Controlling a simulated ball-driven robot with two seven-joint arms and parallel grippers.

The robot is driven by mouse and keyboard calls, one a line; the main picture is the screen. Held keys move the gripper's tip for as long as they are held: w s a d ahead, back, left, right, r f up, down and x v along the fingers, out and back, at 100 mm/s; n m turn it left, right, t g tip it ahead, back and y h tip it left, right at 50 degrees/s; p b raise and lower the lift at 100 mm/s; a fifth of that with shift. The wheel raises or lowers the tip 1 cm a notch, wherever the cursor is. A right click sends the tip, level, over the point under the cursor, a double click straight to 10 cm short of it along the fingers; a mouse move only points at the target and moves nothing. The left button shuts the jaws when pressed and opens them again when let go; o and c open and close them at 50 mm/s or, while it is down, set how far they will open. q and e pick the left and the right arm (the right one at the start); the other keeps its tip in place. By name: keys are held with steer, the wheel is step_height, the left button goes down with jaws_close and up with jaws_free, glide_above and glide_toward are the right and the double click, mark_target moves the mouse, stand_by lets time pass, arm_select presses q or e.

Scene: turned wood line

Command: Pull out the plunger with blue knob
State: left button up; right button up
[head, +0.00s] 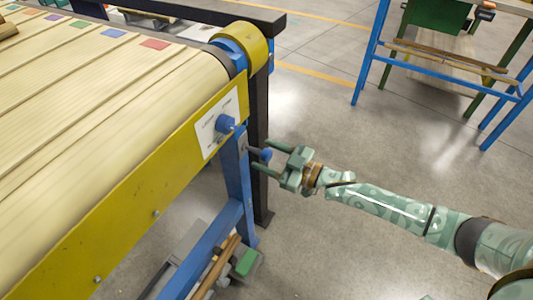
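The plunger's blue knob (265,154) sits at the end of a short grey shaft beside the blue leg of the conveyor, just below the yellow side rail. My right gripper (269,158) comes in from the right. Its two green fingers are apart, one above and one below the knob in the picture. The knob shows between the fingertips, and I cannot tell whether either finger touches it. A second blue knob (225,124) is on a white plate on the yellow rail. My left gripper is not in view.
The conveyor (120,150) with its yellow rail fills the left. A dark post stands behind the plunger. A bin with wood pieces and a green block (246,262) is low beneath the blue frame. A blue-legged bench (455,62) stands at the back right. The floor between is clear.

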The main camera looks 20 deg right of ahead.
stand_by(0.4)
steer(key=shift+s+d+r, duration=0.1)
steer(key=shift+s+d, duration=0.2)
steer(key=shift+s, duration=0.05)
arm_select(q)
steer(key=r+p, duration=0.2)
steer(key=p, duration=0.1)
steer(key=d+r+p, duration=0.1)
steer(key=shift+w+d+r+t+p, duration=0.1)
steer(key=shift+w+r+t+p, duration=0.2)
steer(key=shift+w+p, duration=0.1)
arm_select(e)
steer(key=v, duration=1.5)
steer(key=shift+s+d, duration=0.15)
